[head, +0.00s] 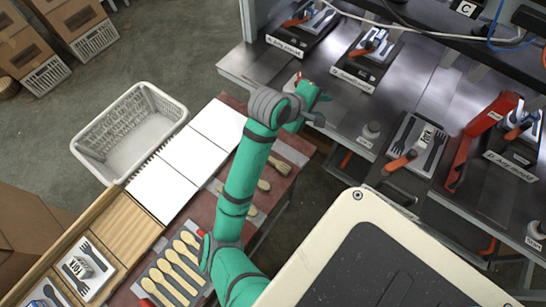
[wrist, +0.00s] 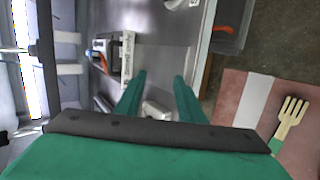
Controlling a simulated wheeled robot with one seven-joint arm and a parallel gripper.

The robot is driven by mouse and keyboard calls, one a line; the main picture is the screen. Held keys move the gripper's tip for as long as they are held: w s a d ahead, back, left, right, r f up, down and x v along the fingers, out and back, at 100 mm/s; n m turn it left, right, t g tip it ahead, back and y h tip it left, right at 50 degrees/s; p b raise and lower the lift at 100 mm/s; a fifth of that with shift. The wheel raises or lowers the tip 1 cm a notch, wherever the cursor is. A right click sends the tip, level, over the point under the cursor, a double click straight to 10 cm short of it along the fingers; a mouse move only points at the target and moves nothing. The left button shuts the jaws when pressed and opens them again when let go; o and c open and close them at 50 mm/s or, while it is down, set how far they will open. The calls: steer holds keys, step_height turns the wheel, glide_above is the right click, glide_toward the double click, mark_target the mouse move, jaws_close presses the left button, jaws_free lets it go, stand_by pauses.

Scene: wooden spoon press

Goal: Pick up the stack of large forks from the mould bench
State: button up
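The mould bench (head: 345,110) is a grey metal table at the upper right of the head view; its top also shows in the wrist view (wrist: 160,55). My gripper (wrist: 160,75) is over the bench, with its two green fingers apart and no object clearly held. A small pale object (wrist: 157,110) shows low between the fingers; I cannot tell what it is. I cannot make out a stack of large forks on the bench; my arm hides part of it. A wooden fork (wrist: 291,117) lies on the reddish table, apart from the bench.
The reddish table (head: 285,185) holds wooden spoons (head: 180,262) and white boards (head: 190,155). A white basket (head: 128,132) stands on the floor at left.

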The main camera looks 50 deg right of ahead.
steer(key=w+a+f+y, duration=0.1)
steer(key=a+f+y, duration=0.35)
steer(key=a, duration=0.25)
steer(key=n+t+y, duration=0.1)
steer(key=y, duration=0.5)
glide_above(272, 160)
step_height(272, 160, down, 2)
steer(key=shift+h, duration=0.25)
step_height(272, 160, down, 10)
steer(key=shift+w+f, duration=0.1)
steer(key=shift+f, duration=0.05)
steer(key=shift+d, duration=0.1)
jaws_close()
